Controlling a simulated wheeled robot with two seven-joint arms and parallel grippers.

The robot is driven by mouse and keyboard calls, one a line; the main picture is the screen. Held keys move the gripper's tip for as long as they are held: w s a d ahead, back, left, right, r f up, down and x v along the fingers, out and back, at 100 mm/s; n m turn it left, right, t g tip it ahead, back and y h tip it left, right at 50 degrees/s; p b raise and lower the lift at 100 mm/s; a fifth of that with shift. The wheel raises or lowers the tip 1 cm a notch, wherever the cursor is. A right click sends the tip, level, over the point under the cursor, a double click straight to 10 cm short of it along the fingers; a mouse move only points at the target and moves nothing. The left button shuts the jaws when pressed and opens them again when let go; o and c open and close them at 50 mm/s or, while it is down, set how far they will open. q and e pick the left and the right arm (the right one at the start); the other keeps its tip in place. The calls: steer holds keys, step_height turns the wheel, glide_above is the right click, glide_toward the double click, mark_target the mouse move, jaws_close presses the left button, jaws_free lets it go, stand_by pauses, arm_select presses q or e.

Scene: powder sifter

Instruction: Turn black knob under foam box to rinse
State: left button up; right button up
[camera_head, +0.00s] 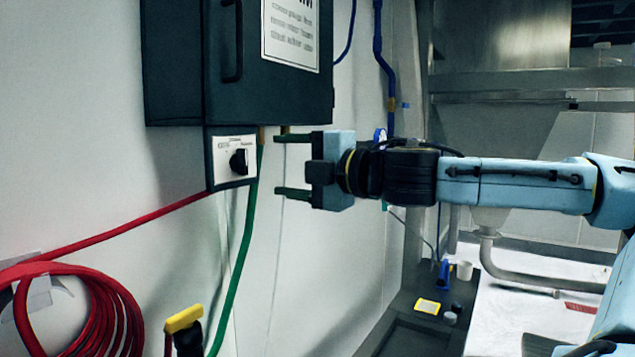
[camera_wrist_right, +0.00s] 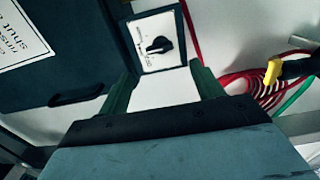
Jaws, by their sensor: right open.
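The black knob (camera_head: 239,161) sits on a white label plate (camera_head: 222,150) on a small dark panel below the dark wall box (camera_head: 260,60). My right gripper (camera_head: 278,164) is open and empty, level with the knob and a short way to its right, its fingers pointing toward it. In the right wrist view the knob (camera_wrist_right: 159,46) shows ahead of the two green fingers (camera_wrist_right: 162,85), roughly midway between them and apart from them. My left gripper is not in view.
A green hose (camera_head: 243,255) runs down beside the panel, close to my fingertips. A red hose (camera_head: 130,235) leads to a red coil (camera_head: 75,310) at lower left. A yellow-topped handle (camera_head: 184,319) stands below. The wall between panel and gripper is mostly bare.

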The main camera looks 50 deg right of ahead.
steer(key=shift+s+d+b, duration=0.2)
steer(key=shift+s+b, duration=0.15)
steer(key=shift+s, duration=2.35)
